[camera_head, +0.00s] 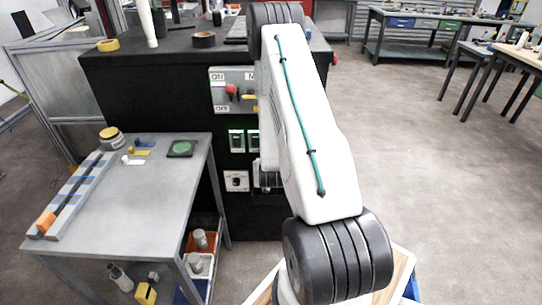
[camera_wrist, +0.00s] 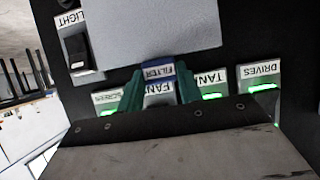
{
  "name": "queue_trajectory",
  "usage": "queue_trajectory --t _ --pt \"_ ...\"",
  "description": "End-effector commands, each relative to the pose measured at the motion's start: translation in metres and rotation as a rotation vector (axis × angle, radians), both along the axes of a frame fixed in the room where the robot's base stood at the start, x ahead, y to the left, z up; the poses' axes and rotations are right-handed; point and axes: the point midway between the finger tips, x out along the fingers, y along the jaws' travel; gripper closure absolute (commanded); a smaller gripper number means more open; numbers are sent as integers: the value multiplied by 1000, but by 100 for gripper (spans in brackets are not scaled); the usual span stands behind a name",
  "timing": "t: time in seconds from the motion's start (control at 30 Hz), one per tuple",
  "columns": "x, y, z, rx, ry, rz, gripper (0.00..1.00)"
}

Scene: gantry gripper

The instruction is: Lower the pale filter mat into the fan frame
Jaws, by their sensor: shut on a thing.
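In the wrist view my gripper (camera_wrist: 159,80) has two green fingers, shut on the blue tab (camera_wrist: 158,68) marked FILTER. The pale filter mat (camera_wrist: 150,30) is a flat light-grey sheet that extends from the tab to the top edge of the picture, in front of a black panel. I cannot tell whether it touches the panel. No fan frame can be made out; a FAN label (camera_wrist: 158,90) shows between the fingers. In the head view my arm hides the mat and most of the gripper.
The black cabinet (camera_head: 160,95) carries an ON/OFF panel (camera_head: 222,101) and switches. Beside the mat are a LIGHT switch (camera_wrist: 77,52), a TANK label (camera_wrist: 209,80) and a DRIVES switch (camera_wrist: 261,78) with lit green lamps.

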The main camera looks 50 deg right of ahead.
Motion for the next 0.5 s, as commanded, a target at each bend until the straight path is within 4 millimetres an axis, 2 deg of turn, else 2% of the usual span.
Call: queue_trajectory --t 0.2,0.5 --pt "0 0 -20 0 1 -1 99" --pt "0 -1 -30 -1 0 -1 99"
